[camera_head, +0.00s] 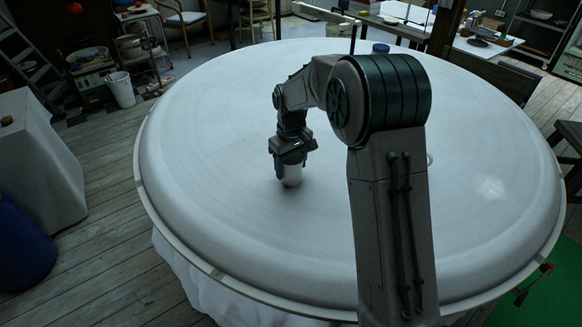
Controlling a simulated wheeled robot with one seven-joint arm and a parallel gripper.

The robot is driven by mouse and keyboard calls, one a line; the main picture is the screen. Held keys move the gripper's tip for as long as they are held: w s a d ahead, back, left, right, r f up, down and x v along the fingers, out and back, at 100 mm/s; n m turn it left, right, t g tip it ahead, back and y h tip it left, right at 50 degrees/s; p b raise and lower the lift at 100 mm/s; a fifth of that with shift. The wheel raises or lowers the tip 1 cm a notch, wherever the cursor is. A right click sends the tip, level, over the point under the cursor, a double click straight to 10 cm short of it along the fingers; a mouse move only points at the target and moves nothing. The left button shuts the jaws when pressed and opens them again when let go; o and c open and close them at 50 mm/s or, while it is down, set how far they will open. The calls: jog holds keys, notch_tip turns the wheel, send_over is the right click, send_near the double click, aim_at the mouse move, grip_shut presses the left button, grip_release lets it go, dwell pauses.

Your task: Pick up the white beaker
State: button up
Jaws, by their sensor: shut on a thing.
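The white beaker (292,176) is a small pale cup at the middle left of the big round white table (230,220). My gripper (290,164) points down over it and is shut on its upper part. The gripper hides the beaker's top. The beaker looks upright. I cannot tell whether its base touches the table or is slightly above it.
A blue-lidded jar (380,48) stands at the table's far edge. A small pale thing (430,159) shows partly behind my arm. The table around the beaker is clear. A white block (38,165) and a blue bin (22,245) stand on the floor at left.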

jog(key=shift+r, duration=0.15)
jog(key=shift+r, duration=0.75)
jog(key=d+r+b, duration=0.2)
jog(key=d+r, duration=0.7)
jog(key=d, duration=0.2)
jog(key=shift+s+d+b, duration=0.2)
jog(key=shift+d+b, duration=0.1)
jog(key=shift+b, duration=0.05)
jog(key=shift+r, duration=0.1)
jog(key=shift+s, duration=0.1)
